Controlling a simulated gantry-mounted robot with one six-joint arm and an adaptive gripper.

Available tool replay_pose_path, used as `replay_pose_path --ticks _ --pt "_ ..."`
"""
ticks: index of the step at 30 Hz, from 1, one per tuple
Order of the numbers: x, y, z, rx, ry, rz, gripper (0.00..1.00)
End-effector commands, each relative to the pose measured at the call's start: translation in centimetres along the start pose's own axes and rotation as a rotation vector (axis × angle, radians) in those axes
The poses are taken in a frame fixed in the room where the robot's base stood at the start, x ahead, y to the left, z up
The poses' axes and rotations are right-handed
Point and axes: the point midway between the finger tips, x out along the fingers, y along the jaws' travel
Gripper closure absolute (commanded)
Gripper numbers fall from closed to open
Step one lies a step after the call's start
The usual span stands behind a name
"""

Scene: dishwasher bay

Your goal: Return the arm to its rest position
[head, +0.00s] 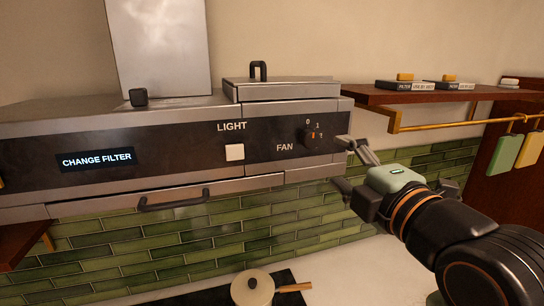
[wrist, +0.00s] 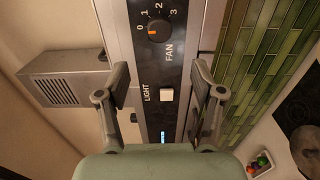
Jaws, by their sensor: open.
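My gripper (head: 343,163) is open and empty in the head view, just right of the range hood's front panel. Its two fingers point toward the hood, close to the fan knob (head: 309,135), and no contact shows. In the wrist view both fingers of my gripper (wrist: 160,88) are spread apart with nothing between them. The fan knob (wrist: 159,28) shows beyond the fingertips, its orange mark on the side of the 0. The white light button (wrist: 166,95) shows between the fingers.
The hood display (head: 96,160) reads CHANGE FILTER. A drawer-like front with a dark handle (head: 174,200) is below. A wooden shelf (head: 480,94) with a brass rail (head: 440,126) is at right. A lidded pot (head: 252,289) stands on the cooktop below.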

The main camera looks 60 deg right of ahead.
Motion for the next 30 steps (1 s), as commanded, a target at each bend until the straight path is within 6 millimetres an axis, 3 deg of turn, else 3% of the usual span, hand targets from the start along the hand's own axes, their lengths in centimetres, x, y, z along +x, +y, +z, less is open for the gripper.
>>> replay_pose_path --ticks 8,11,14,17,19,21,24,27,30 --pt "0.0 0.0 0.0 0.000 0.000 0.000 0.33" --pt "0.7 -1.2 -2.2 0.075 0.033 -0.023 0.33" --pt "1.5 -4.5 -7.7 0.263 0.106 -0.088 0.33" --pt "1.0 -8.9 -15.5 0.516 0.185 -0.202 0.33" --pt "-0.5 -12.1 -20.8 0.689 0.222 -0.299 0.33" --pt "-2.9 -15.2 -25.9 0.850 0.245 -0.407 0.33" --pt "-7.4 -19.2 -31.9 1.051 0.248 -0.566 0.33" --pt "-12.1 -22.4 -35.9 1.198 0.222 -0.704 0.33" --pt "-15.4 -24.4 -37.9 1.290 0.191 -0.794 0.33"
